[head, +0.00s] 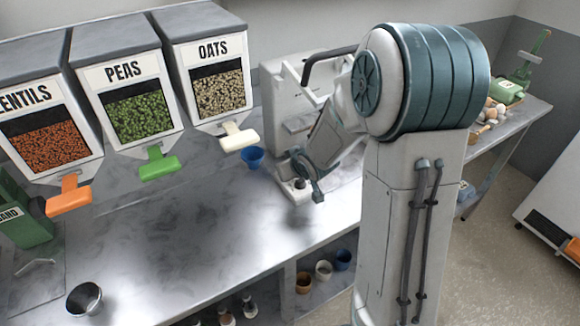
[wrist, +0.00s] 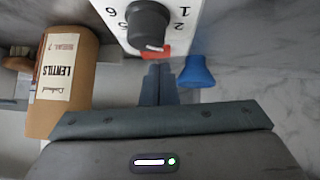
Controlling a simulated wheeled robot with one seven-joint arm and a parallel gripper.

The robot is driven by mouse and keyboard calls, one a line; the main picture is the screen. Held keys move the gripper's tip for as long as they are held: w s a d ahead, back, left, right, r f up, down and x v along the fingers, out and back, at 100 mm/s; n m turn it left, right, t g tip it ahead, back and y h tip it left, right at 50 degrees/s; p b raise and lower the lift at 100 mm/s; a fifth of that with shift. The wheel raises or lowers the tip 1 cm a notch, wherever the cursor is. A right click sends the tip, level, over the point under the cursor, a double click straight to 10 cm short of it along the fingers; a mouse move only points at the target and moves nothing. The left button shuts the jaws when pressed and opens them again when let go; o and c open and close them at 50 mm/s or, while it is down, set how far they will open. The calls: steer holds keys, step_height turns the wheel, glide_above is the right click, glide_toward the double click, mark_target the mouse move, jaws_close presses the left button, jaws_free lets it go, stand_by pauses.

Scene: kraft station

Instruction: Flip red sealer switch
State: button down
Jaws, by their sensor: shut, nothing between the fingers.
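The white sealer (head: 282,95) stands at the back of the metal counter, partly hidden behind my arm. In the wrist view its white panel (wrist: 118,12) carries a black dial (wrist: 148,25) with numbers around it. The red switch (wrist: 157,52) sits at the panel's edge by the dial, partly covered by the dial's pointer end. I cannot see the switch in the head view. My gripper (wrist: 158,68) is shut and empty, its fingertips right at the red switch. I cannot tell whether they touch it. In the head view my gripper (head: 303,172) is over the sealer's front base.
A lentils bag (wrist: 62,80) lies left of my fingers in the wrist view. A blue cup (wrist: 196,72) is close on their right; it also shows in the head view (head: 252,157). Dispensers with an orange (head: 69,200), green and white lever stand left. The front counter is mostly clear.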

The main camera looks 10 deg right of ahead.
steer(key=r+p, duration=0.2)
steer(key=r, duration=0.1)
steer(key=r+p, duration=0.1)
steer(key=shift+s+a+r, duration=0.15)
steer(key=shift+a, duration=0.15)
steer(key=p+v, duration=0.3)
steer(key=v, duration=0.6)
steer(key=shift+s, duration=0.35)
steer(key=shift+d, duration=0.1)
steer(key=shift+w+d, duration=0.25)
steer(key=shift+d, duration=0.45)
